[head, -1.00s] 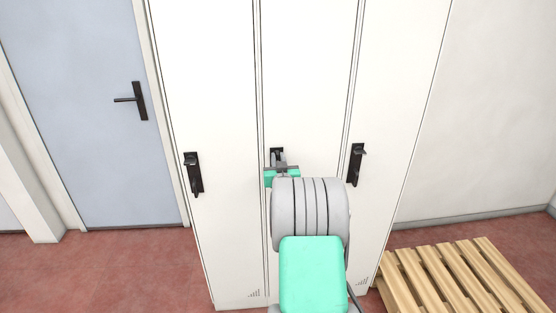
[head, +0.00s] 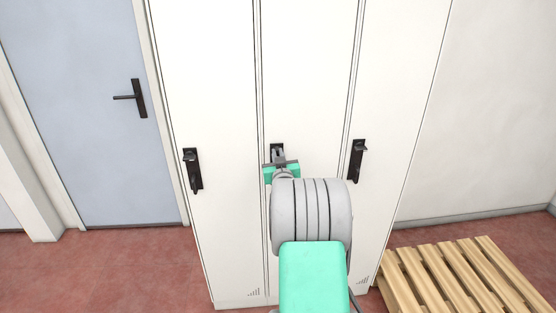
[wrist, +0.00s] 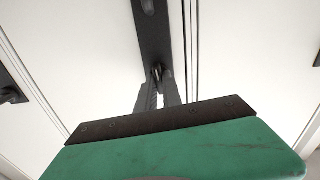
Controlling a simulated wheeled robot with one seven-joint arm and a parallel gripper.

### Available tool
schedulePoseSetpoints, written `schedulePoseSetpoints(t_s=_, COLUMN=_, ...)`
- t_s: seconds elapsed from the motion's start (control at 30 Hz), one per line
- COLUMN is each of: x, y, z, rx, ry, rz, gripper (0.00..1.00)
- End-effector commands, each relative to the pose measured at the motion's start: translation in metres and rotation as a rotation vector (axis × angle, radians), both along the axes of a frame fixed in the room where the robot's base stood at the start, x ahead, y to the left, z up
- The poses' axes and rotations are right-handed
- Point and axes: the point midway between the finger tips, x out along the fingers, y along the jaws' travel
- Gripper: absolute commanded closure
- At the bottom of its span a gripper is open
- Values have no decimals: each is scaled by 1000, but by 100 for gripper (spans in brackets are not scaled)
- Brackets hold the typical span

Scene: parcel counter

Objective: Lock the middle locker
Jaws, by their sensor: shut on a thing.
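The middle locker (head: 305,75) is a tall white door between two similar ones, and it looks closed. Its black lock plate (head: 277,147) is mostly hidden behind my gripper (head: 279,157) in the head view. In the wrist view the black plate (wrist: 152,35) runs down between the fingers. My gripper (wrist: 159,92) is shut on a small dark latch knob (wrist: 157,72) on the lower part of that plate. The fingers hide part of the knob, so I cannot tell exactly how it is turned.
The left locker's black handle (head: 192,170) and the right locker's black handle (head: 357,162) flank the middle one. A grey-blue door (head: 70,90) with a lever stands at the left. A wooden pallet (head: 455,280) lies at the lower right. Red floor shows at the lower left.

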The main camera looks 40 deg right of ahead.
Motion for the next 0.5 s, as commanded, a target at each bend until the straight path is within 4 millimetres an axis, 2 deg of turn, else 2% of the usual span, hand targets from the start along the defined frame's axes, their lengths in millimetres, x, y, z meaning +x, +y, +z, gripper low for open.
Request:
schedulePoseSetpoints(t_s=0.07, x=0, y=0, z=-6, rx=-41, ry=23, rz=-1, gripper=100)
schedulePoseSetpoints(t_s=0.5, x=1, y=1, z=-9, rx=-365, ry=243, rz=-2, gripper=100)
